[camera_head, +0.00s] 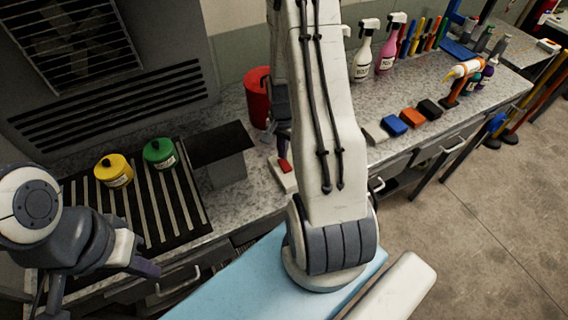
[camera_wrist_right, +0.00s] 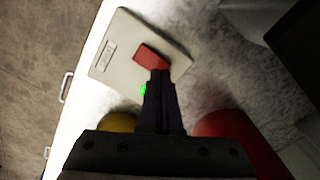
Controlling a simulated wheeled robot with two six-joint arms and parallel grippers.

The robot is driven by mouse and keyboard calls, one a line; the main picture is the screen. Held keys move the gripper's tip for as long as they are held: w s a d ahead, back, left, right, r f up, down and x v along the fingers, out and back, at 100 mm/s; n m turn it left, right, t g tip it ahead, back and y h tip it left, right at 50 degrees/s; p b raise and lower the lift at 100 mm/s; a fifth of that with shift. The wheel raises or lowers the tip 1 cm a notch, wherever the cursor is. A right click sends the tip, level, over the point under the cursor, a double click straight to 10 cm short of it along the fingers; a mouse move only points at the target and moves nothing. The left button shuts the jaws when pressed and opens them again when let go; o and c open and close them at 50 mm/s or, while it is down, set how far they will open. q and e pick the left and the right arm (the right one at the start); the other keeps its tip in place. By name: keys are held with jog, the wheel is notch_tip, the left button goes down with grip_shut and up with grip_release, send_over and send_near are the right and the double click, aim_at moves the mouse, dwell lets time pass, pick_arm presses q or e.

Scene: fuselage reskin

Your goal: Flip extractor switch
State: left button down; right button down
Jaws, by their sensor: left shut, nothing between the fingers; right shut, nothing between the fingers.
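The extractor switch (camera_wrist_right: 115,62) is a pale box with a red rocker (camera_wrist_right: 148,55) and a small lit green light (camera_wrist_right: 143,90) at its edge. In the head view the switch (camera_head: 283,178) lies on the speckled worktop, partly hidden by my right arm. My right gripper (camera_wrist_right: 160,76) is shut and empty, its tips at the edge of the red rocker; I cannot tell whether they touch it. In the head view its dark body shows just above the switch, mostly behind the arm. My left gripper (camera_head: 146,267) is shut and empty at the lower left, away from the switch.
A red canister (camera_head: 258,97) stands close behind the switch. A grey box (camera_head: 222,160), a green tin (camera_head: 160,153) and a yellow tin (camera_head: 114,170) on a slatted grate are to its left. Coloured blocks (camera_head: 395,125) and spray bottles (camera_head: 362,55) stand to the right.

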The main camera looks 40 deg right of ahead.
jog(key=shift+f+b, duration=0.75)
jog(key=shift+f, duration=0.2)
dwell(0.7)
jog(key=shift+r, duration=0.1)
notch_tip(320, 180, up, 7)
jog(key=p, duration=0.6)
dwell(0.3)
dwell(0.4)
